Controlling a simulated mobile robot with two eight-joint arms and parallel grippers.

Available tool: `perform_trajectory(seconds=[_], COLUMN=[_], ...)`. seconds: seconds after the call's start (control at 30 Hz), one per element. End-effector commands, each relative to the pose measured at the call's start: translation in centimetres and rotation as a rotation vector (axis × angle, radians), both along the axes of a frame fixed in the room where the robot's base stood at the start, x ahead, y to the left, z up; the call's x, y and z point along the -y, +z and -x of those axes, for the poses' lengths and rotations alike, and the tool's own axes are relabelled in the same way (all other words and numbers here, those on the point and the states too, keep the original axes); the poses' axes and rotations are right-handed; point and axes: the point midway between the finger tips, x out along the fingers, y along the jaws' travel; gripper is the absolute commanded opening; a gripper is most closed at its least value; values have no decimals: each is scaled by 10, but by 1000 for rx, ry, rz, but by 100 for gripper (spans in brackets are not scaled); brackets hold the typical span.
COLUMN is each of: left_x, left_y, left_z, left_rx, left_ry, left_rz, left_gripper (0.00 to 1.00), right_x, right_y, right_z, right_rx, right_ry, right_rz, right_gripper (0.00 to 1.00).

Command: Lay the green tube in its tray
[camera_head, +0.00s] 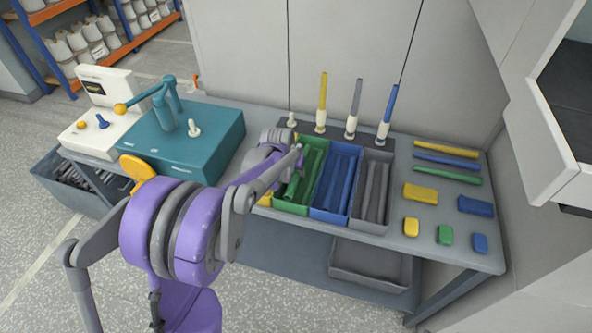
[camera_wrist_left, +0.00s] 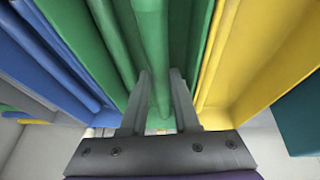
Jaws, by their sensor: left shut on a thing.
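A green tube (camera_wrist_left: 152,45) lies between the two fingers of my left gripper (camera_wrist_left: 160,80) in the left wrist view. The gripper is shut on it. In the head view my left gripper (camera_head: 295,158) is over the green tray (camera_head: 290,207), and the arm hides part of that tray. Another green tube (camera_wrist_left: 110,40) lies in the tray beside the held one, and the tray's green wall shows in the wrist view. I cannot tell whether the held tube touches the tray floor. My right gripper is not in view.
A blue tray (camera_head: 328,215) and a grey tray (camera_head: 368,227) stand right of the green one; a yellow tray (camera_wrist_left: 260,60) adjoins its other side. Behind stand yellow, grey and blue upright tubes and a bare peg (camera_head: 291,120). Loose tubes and blocks lie right; a teal box (camera_head: 195,150) stands left.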

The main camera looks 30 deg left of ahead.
Motion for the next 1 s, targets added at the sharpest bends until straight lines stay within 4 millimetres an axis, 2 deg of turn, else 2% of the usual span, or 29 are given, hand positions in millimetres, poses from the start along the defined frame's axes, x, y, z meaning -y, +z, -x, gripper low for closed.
perform_trajectory(seconds=[0.03,0.07,0.23,0.77,0.87,1.0], left_x=[0,0,0,-2,-2,-1], left_y=[0,0,0,1,7,28], left_z=[0,0,0,1,3,13], left_rx=[0,0,0,-1,-1,-1], left_ry=[0,0,0,1,2,1], left_rz=[0,0,0,-3,-4,-3], left_gripper=[0,33,64,64,64,64], right_x=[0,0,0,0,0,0], right_y=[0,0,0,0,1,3], right_z=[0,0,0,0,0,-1], right_rx=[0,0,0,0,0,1], right_ry=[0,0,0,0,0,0], right_rz=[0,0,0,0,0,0], right_gripper=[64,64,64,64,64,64])
